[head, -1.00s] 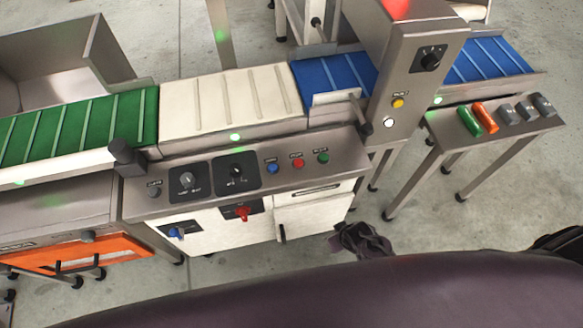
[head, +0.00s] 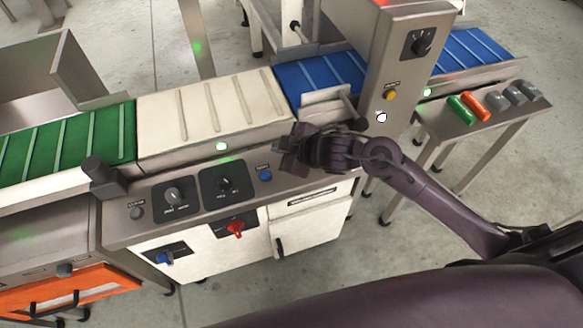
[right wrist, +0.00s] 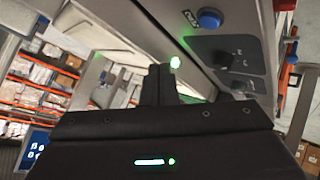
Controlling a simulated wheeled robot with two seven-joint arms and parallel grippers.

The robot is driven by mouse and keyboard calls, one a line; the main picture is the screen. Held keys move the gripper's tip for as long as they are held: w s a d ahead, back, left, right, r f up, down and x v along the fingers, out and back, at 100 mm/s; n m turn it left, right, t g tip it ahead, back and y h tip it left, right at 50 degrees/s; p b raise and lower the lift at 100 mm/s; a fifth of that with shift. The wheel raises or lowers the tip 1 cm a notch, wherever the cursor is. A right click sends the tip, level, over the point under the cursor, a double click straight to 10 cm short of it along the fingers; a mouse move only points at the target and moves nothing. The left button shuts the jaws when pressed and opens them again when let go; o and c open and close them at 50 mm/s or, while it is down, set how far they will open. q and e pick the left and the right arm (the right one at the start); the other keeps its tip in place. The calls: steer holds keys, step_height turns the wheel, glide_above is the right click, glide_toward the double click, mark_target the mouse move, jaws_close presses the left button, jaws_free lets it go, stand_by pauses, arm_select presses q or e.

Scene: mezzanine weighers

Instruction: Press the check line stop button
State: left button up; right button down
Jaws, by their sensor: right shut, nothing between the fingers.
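The check line control panel (head: 150,228) runs along the front of the belts. Its blue button (head: 265,175) shows just left of my right gripper (head: 284,161); it also shows in the right wrist view (right wrist: 209,18). The red and green buttons, seen earlier to the right of the blue one, are now hidden behind my right gripper and wrist. The button labels are too small to read surely. My right gripper is shut and empty, over the panel's right part; I cannot tell whether it touches anything. My left gripper is not in view.
Two black dial plates (head: 223,186) sit left of the blue button. A red rotary switch (head: 236,228) and a blue one (head: 164,258) are on the front below. A metal column (head: 405,70) with a yellow button (head: 391,95) rises behind my right wrist.

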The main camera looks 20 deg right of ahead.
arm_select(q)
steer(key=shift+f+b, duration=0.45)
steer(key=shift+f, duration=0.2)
arm_select(e)
steer(key=d+r+n, duration=0.1)
steer(key=d+n+g+y, duration=0.1)
steer(key=n, duration=0.1)
steer(key=d+r+n+g, duration=0.1)
steer(key=d, duration=0.1)
steer(key=shift+r+n, duration=0.35)
steer(key=shift+n, duration=0.05)
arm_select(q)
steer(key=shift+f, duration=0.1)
arm_select(e)
steer(key=shift+f, duration=0.15)
